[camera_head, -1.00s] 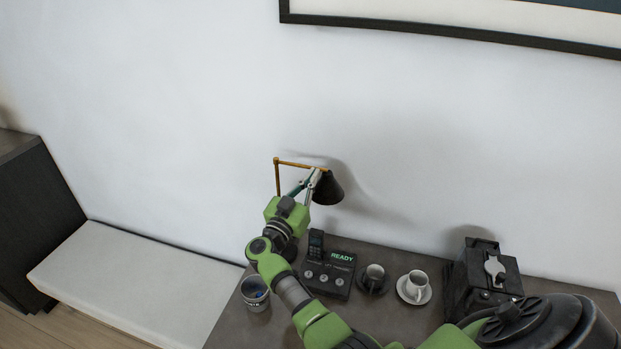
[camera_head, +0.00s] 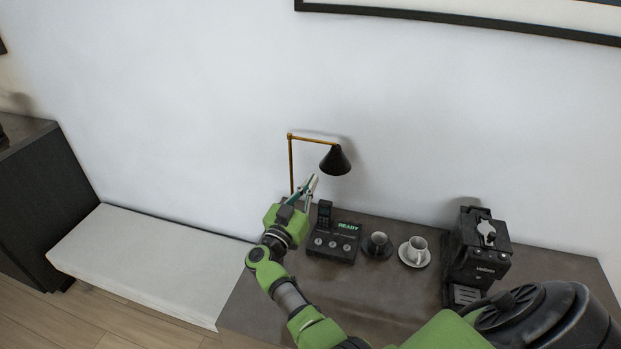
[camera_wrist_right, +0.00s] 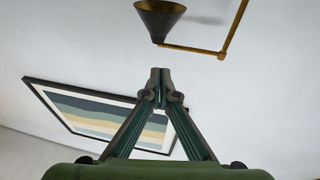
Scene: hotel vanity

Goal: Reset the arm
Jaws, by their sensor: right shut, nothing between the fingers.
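My right arm is green and grey and reaches up over the left part of the dark desk in the head view. Its gripper (camera_head: 311,180) points up and away, below and left of the black lamp shade (camera_head: 336,161). In the right wrist view the two fingertips (camera_wrist_right: 160,76) meet, with nothing between them. The gripper is shut and empty. It appears apart from the lamp. My left gripper is not in view.
The desk (camera_head: 385,290) holds a black device with a READY display (camera_head: 333,243), a dark cup (camera_head: 378,243), a white cup (camera_head: 416,249) and a black coffee machine (camera_head: 479,252). The lamp's brass arm (camera_head: 291,165) stands behind the gripper. A pale bench (camera_head: 150,257) lies left.

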